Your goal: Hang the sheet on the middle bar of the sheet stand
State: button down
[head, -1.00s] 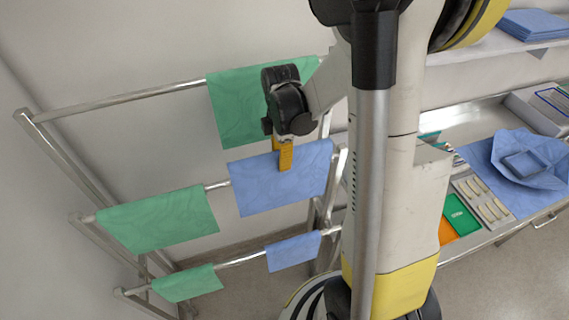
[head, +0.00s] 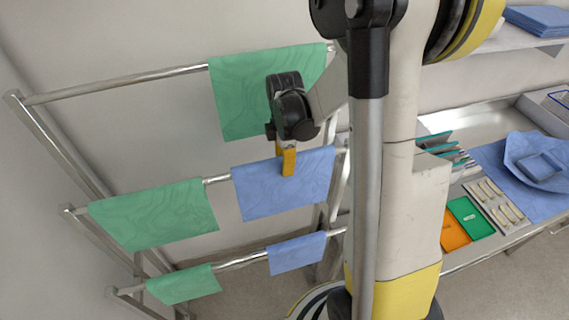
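The sheet stand (head: 118,83) is a metal rack with three bars, on the left. A blue sheet (head: 310,185) hangs over the right part of its middle bar (head: 217,180). My gripper (head: 288,162) points down at this sheet's upper edge. Its yellow fingers overlap the sheet in the picture. They show almost edge-on, so I cannot tell whether they grip the cloth or are apart.
A green sheet (head: 240,100) hangs on the top bar, another (head: 150,215) on the left of the middle bar. The lowest bar holds a green sheet (head: 183,284) and a small blue one (head: 297,252). A counter (head: 470,118) with trays stands right.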

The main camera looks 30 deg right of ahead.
jog(key=shift+f, duration=0.15)
jog(key=c, duration=1)
grip_release()
notch_tip(320, 180, up, 12)
jog(key=shift+s+a+r, duration=0.15)
jog(key=shift+a+r, duration=0.1)
jog(key=shift+a, duration=0.05)
jog(key=s+a+r+m+t, duration=0.4)
jog(key=s+a+m+t, duration=0.3)
jog(key=s+a+m, duration=0.55)
jog(key=f+b, duration=1)
jog(key=w+f+m+b, duration=0.1)
jog(key=f+b, duration=0.8)
jog(key=b, duration=0.1)
jog(key=w+f+m+b, duration=0.1)
jog(key=f+b, duration=0.8)
jog(key=f, duration=0.1)
jog(key=shift+a+f+b, duration=0.2)
jog(key=shift+f+b, duration=0.1)
jog(key=shift+b, duration=0.1)
